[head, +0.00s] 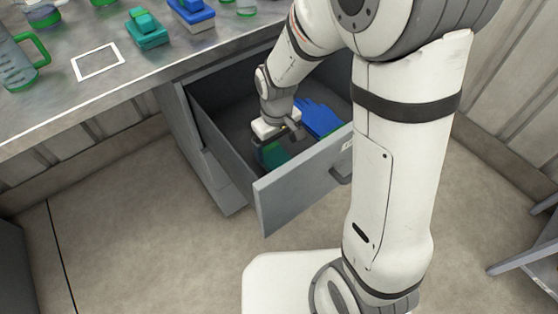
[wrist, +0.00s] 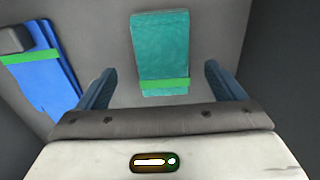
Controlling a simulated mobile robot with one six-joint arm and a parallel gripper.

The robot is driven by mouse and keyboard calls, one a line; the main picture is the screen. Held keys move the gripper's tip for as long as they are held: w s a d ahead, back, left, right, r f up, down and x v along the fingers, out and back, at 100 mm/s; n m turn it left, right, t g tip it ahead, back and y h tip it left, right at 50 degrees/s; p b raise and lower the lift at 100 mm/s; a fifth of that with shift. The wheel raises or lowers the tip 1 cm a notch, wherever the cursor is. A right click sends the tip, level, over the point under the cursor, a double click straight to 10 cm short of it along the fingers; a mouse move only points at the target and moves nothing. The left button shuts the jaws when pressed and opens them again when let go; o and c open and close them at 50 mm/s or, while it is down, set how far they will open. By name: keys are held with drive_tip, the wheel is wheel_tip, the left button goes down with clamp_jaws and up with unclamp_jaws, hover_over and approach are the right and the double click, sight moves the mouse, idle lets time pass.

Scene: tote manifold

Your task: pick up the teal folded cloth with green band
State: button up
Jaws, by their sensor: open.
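The teal folded cloth with green band (wrist: 160,50) lies flat on the drawer floor. In the wrist view it shows between and beyond my two fingers, with its green band (wrist: 165,84) across the near end. In the head view the cloth (head: 272,155) is partly hidden by my gripper. My gripper (wrist: 165,88) is open, with nothing between its fingers. In the head view my gripper (head: 279,138) is inside the open drawer, above the cloth. I cannot tell the exact height.
The open drawer (head: 262,192) has walls close around my gripper. A blue item with a green band (wrist: 43,70) lies left of the cloth in the wrist view; blue also shows in the head view (head: 318,118). The bench top (head: 140,60) holds several items and a white square outline.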

sight(275, 156)
drive_tip(key=f, duration=0.2)
drive_tip(key=f+b, duration=0.2)
drive_tip(key=f, duration=0.1)
drive_tip(key=shift+w+a+f, duration=0.25)
drive_tip(key=shift+a+f, duration=0.05)
drive_tip(key=shift+f, duration=0.05)
drive_tip(key=c, duration=1.1)
